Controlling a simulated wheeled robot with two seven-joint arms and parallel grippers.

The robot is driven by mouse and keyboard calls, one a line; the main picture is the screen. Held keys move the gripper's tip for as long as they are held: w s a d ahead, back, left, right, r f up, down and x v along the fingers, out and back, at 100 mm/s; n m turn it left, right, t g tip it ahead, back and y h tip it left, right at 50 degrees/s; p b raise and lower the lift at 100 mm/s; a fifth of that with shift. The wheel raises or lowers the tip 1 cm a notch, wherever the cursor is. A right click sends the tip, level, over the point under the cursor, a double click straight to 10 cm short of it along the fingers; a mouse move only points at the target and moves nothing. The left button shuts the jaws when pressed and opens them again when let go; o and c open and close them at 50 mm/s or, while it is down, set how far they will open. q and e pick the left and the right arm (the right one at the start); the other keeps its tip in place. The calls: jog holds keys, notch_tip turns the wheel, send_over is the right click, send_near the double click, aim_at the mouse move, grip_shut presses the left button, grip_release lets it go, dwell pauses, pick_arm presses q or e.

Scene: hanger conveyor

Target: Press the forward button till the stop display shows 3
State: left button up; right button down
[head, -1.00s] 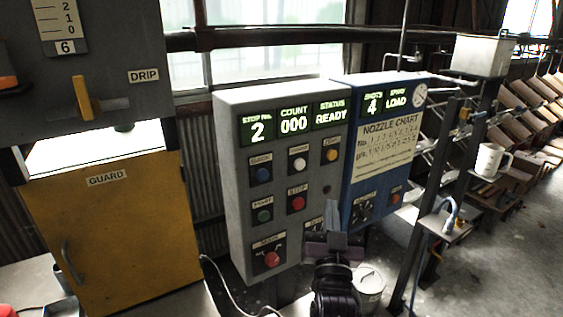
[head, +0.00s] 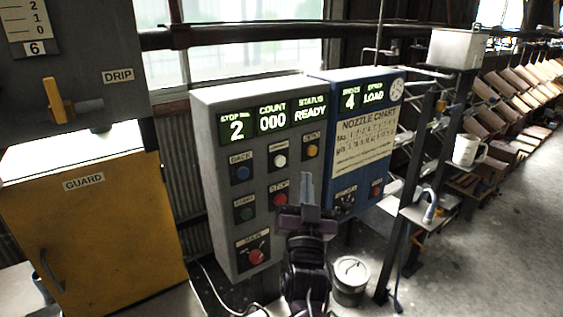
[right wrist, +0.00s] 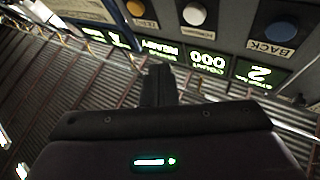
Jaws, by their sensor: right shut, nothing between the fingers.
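The grey control panel (head: 215,190) stands in the middle of the head view. Its stop display (head: 236,127) reads 2, and the 2 also shows upside down in the right wrist view (right wrist: 260,75). A white button (head: 280,160) sits in the top row between the blue back button (head: 242,173) and a yellow button (head: 312,151); the white button's label is too small to read. My right gripper (head: 307,185) is shut and empty, in front of the panel's right side, below the yellow button and right of the red stop button (head: 280,200). My left gripper is out of view.
A blue nozzle panel (head: 376,165) adjoins on the right, showing 4 and LOAD. A green start button (head: 246,213) and red main switch (head: 256,256) sit lower on the grey panel. A yellow guard door (head: 95,235) is at left; a lidded can (head: 350,280) stands below right.

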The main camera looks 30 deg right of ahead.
aim_at(281, 161)
jog(key=shift+w+a+b, duration=0.15)
jog(key=shift+w, duration=1.25)
jog(key=shift+w+a+b, duration=0.1)
jog(key=shift+w+b, duration=0.05)
jog(key=shift+w, duration=1.25)
jog(key=shift+w, duration=0.15)
jog(key=shift+w, duration=0.25)
